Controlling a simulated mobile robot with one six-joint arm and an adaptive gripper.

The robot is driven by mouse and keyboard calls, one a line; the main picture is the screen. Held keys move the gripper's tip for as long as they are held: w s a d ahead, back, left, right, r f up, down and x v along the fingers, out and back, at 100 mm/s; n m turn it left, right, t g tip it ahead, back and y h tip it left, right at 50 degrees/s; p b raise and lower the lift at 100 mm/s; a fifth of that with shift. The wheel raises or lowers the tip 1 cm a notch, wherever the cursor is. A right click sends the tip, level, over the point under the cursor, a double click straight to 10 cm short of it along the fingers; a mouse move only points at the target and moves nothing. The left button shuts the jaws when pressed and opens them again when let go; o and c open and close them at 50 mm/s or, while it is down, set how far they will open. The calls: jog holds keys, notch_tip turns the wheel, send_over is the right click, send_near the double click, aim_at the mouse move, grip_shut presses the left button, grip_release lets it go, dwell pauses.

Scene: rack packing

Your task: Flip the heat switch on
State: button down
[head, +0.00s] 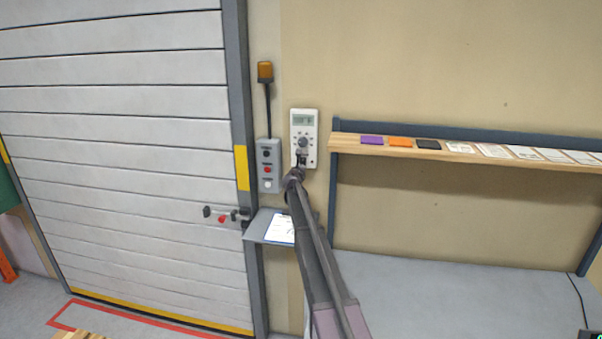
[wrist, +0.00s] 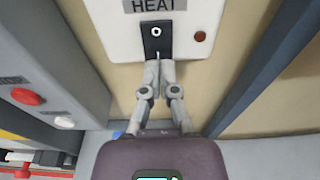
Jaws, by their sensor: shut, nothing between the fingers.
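The white thermostat panel (head: 304,128) hangs on the wall right of the shutter door, with a small display and a round dial. In the wrist view its lower part shows a HEAT label (wrist: 153,5) above a dark heat switch (wrist: 156,42) with a light round spot on it. A small dark red lamp (wrist: 200,36) sits right of the switch and looks unlit. My gripper (wrist: 158,64) is shut and empty, its fingertips at the lower edge of the switch; I cannot tell if they touch it. In the head view my gripper (head: 301,156) partly covers the panel's bottom.
A grey button box (head: 268,166) with black, red and white buttons is close on the left, below an orange beacon (head: 265,71). A small shelf with a clipboard (head: 280,228) lies below. A wooden shelf (head: 470,154) with cards is on the right.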

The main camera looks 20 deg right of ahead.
jog(key=shift+w+d, duration=0.25)
jog(key=shift+w, duration=0.1)
jog(key=shift+w+d+f, duration=0.1)
jog(key=shift+w+d, duration=0.05)
jog(key=shift+w, duration=0.1)
dwell(0.3)
jog(key=f+b+v, duration=0.2)
jog(key=f+v, duration=0.1)
jog(key=v, duration=1)
jog(key=shift+s+a+f, duration=0.15)
jog(key=shift+s+a, duration=0.1)
jog(key=shift+s, duration=0.2)
